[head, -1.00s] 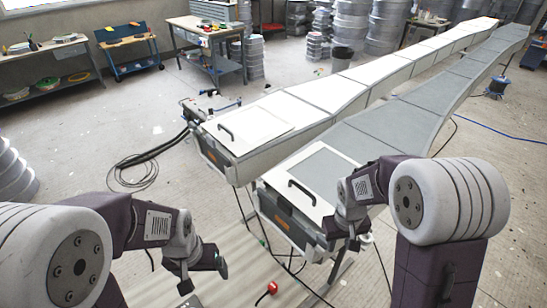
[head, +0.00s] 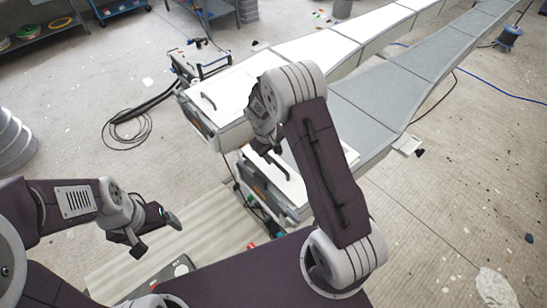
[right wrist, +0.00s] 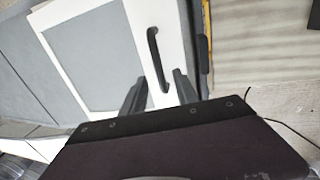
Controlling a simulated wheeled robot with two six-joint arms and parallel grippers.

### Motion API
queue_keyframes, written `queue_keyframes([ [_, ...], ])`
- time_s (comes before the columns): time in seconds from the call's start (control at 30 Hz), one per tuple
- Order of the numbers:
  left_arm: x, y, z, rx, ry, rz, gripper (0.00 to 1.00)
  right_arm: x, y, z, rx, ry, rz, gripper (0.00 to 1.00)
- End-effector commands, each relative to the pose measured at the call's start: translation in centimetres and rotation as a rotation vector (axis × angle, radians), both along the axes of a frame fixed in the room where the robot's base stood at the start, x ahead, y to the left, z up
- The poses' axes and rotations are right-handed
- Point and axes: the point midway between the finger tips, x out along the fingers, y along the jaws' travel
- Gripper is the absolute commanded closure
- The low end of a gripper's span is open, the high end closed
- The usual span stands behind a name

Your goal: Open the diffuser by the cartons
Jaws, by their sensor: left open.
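Two long, low bodies with lidded box ends stand side by side, and I cannot tell which is the diffuser. The nearer, grey-topped one (head: 375,95) has a white-framed lid with a black bar handle (right wrist: 154,55). My right gripper (head: 268,148) is over this lid. In the right wrist view its fingers are apart, one on each side of the handle's end, with gaps; it is open. The farther, white-topped one (head: 325,50) has a similar handle (head: 208,100). My left gripper (head: 157,235) is open and empty above the floor at left. I make out no cartons.
A small machine (head: 200,60) with a dark hose stands behind the white body. A coiled cable (head: 127,128) lies on the floor at left. A blue cable reel (head: 509,38) stands at the upper right. The floor at right is mostly clear.

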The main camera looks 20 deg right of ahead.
Motion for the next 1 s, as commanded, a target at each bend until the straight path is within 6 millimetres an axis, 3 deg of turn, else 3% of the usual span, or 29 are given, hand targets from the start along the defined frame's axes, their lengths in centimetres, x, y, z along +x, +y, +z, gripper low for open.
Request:
queue_keyframes([
  [0.23, 0.0, 0.0, 1.5, 0.000, 0.000, 0.000, 0.11, 0.2, -0.8, -3.9, 0.000, 0.001, 0.000, 0.64],
  [0.57, 0.0, 0.0, 1.5, 0.000, 0.000, 0.000, 0.11, 0.4, -0.9, -4.8, 0.001, -0.002, -0.001, 0.64],
  [0.7, 0.0, 0.0, 1.5, 0.000, 0.000, 0.000, 0.11, 0.4, -0.9, -4.8, 0.001, -0.002, -0.001, 1.00],
  [1.0, 0.0, 0.0, 1.5, 0.000, 0.000, 0.000, 0.11, 0.4, -0.9, -4.8, 0.001, -0.002, -0.001, 1.00],
])
